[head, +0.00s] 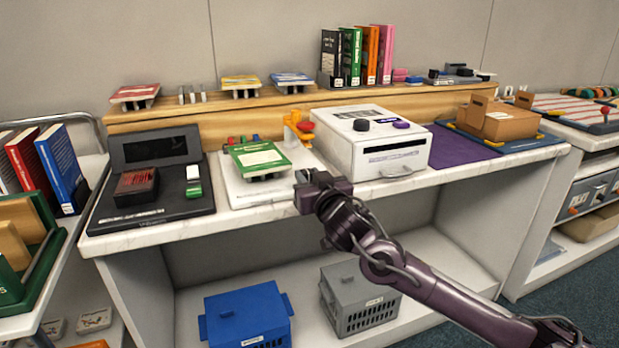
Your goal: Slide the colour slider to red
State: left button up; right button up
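I cannot surely tell which thing is the colour slider. Small red, green and yellow pieces (243,140) stand in a row at the back of a white board (235,192), partly hidden behind a green card (259,157) on a stand. My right gripper (308,190) is in front of the counter's front edge, just right of the white board in the picture. It seems to hold nothing, but its fingers are too dark and foreshortened to tell open from shut. My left gripper is not in view.
A black console (150,205) is at left. Cards and books line the wooden ledge (215,110). Blue (245,318) and grey crates (357,297) sit below.

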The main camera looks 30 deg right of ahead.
grip_shut()
jog(key=shift+w+a+b, duration=0.2)
jog(key=shift+a+b, duration=0.05)
jog(key=shift+a, duration=0.55)
jog(key=shift+w+a+b, duration=0.15)
jog(key=shift+a+b, duration=0.1)
jog(key=shift+a, duration=0.55)
jog(key=shift+o, duration=0.4)
grip_release()
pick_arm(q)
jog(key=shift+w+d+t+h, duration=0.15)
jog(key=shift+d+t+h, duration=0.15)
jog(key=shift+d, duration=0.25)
pick_arm(e)
jog(key=o, duration=0.4)
jog(key=shift+a, duration=0.1)
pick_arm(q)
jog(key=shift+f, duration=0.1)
pick_arm(e)
jog(key=shift+v, duration=3.9)
